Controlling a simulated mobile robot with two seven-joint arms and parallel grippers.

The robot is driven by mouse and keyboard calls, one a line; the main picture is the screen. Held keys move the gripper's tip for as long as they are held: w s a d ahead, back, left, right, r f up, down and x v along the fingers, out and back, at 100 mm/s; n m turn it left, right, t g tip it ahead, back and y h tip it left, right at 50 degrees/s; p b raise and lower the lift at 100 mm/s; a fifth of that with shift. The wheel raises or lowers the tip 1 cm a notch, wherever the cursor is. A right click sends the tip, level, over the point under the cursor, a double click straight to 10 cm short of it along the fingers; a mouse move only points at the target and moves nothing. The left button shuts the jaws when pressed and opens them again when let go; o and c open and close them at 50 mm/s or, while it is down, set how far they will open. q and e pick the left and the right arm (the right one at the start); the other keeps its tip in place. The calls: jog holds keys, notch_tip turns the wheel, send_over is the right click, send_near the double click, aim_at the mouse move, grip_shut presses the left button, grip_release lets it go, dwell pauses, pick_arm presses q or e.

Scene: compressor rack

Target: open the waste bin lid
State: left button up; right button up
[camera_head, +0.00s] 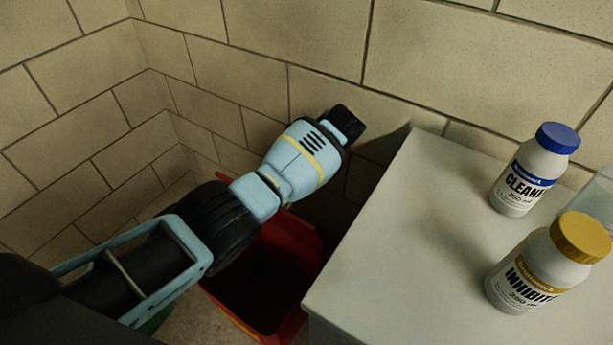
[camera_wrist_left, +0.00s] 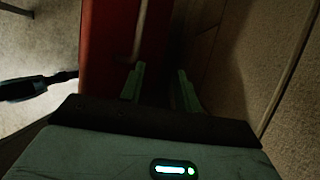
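The red waste bin (camera_head: 302,322) stands on the floor left of the white cabinet in the head view. Its dark inside shows from above, so the top appears open. My left arm crosses over it and hides much of its far side, so I cannot make out the lid clearly. In the left wrist view a red panel (camera_wrist_left: 103,45) of the bin stands left of the fingers. My left gripper (camera_wrist_left: 160,84) has its two green fingers apart with a dark gap between them, beside the red panel; contact cannot be told. My right gripper is out of view.
A white cabinet top (camera_head: 400,240) fills the right, holding a blue-capped cleaner bottle (camera_head: 522,182) and a yellow-capped inhibitor bottle (camera_head: 535,272). Tiled walls (camera_head: 300,35) close off the back and left. A dark elongated object (camera_wrist_left: 35,88) shows in the wrist view.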

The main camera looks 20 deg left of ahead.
pick_arm(q)
jog(key=p+v, duration=0.1)
jog(key=v, duration=0.6)
jog(key=shift+r, duration=0.25)
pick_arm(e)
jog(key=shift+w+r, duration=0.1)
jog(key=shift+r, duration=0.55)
pick_arm(q)
jog(key=shift+d, duration=0.1)
